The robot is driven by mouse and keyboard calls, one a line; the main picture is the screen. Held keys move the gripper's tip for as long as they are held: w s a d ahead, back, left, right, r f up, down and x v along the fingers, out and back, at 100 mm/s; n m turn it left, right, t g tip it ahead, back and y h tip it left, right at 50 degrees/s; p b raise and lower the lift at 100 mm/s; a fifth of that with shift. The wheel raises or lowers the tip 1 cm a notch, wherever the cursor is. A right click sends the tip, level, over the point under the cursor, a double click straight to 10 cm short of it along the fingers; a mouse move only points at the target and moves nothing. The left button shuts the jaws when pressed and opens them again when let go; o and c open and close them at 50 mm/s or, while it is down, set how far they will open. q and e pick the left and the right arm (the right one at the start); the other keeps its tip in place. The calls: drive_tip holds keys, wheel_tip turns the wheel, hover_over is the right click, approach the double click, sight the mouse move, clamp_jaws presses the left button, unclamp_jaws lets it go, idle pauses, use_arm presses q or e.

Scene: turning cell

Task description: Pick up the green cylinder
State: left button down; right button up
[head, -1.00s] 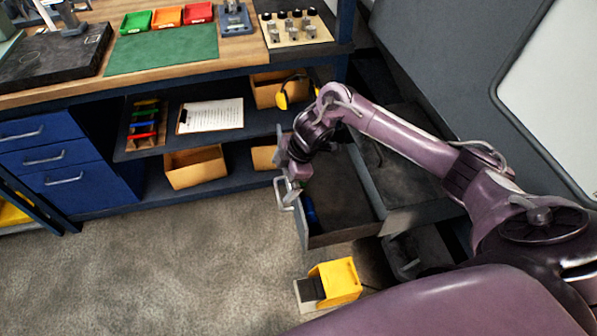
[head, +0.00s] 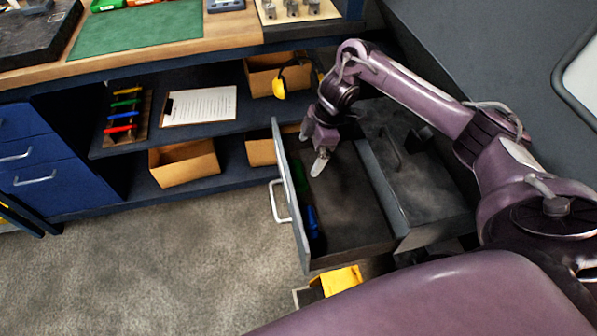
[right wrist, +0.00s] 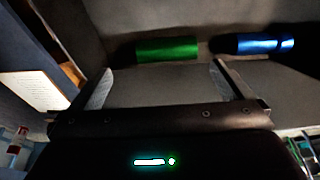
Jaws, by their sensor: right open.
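The green cylinder (right wrist: 167,49) lies on its side on the drawer floor in the right wrist view, centred ahead of the fingers. In the head view it shows dimly (head: 299,178) along the left wall of the open drawer (head: 345,205). A blue cylinder (right wrist: 265,44) lies beside it in line, also against that wall in the head view (head: 312,222). My right gripper (head: 320,162) is above the far part of the drawer. Its two fingers (right wrist: 160,85) are spread, with nothing between them, and the green cylinder is apart from them. My left gripper is out of view.
The drawer's walls and its front handle (head: 279,201) stand close around the gripper. A workbench shelf (head: 190,135) with a clipboard (head: 199,106) and cardboard boxes (head: 184,163) is to the left.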

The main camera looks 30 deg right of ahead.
sight(298, 172)
drive_tip(key=shift+s+a+f, duration=0.3)
drive_tip(key=shift+a+f, duration=0.25)
drive_tip(key=shift+f, duration=0.2)
drive_tip(key=x, duration=0.4)
drive_tip(key=shift+a+f, duration=0.2)
drive_tip(key=shift+a, duration=0.15)
drive_tip(key=shift+a+f, duration=0.1)
drive_tip(key=shift+f, duration=0.25)
drive_tip(key=shift+w, duration=0.1)
drive_tip(key=c, duration=1.1)
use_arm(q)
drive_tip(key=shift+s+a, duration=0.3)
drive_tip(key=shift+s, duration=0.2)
use_arm(e)
drive_tip(key=shift+o, duration=0.2)
drive_tip(key=shift+r, duration=0.2)
